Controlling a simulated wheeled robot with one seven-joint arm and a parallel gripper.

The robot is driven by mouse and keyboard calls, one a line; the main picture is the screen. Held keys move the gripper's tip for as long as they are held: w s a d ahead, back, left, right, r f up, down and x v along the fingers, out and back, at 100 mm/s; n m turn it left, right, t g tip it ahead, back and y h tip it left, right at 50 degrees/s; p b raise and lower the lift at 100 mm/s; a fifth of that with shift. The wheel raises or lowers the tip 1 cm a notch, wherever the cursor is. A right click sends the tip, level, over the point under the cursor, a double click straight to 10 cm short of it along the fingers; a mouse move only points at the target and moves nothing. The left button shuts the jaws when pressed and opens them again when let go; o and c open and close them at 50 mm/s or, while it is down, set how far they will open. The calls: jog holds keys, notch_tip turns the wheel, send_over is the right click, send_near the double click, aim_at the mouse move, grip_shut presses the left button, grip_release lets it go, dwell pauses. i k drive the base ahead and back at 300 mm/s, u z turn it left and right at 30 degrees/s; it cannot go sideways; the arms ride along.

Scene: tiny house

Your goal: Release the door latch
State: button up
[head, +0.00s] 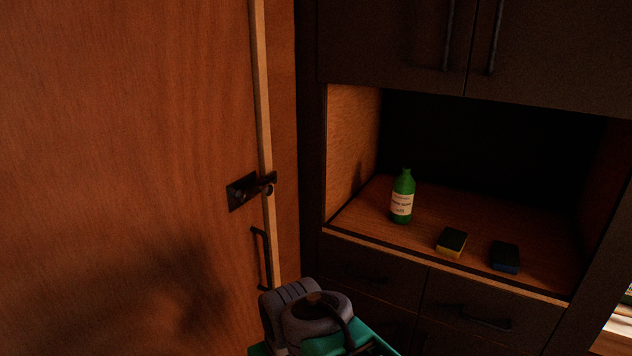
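The wooden door (130,120) fills the left of the head view. A dark metal latch (245,190) is mounted near its right edge, and its bar reaches right across the pale vertical trim strip (264,110). A dark door handle (262,258) sits below the latch. My arm shows at the bottom centre, in front of the lower end of the strip and below the latch, apart from it in the picture. My gripper's fingers are not visible, so I cannot see what they do.
Right of the door is a dark cabinet with an open niche (480,240). In it stand a green bottle (402,198), a yellow-and-dark sponge (451,243) and a blue-and-dark sponge (505,257). Drawers (375,270) lie below, and closed cupboard doors (390,40) above.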

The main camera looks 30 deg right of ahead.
aim_at(244, 196)
jog(key=u, duration=0.55)
jog(key=k, duration=0.5)
jog(key=u, duration=0.45)
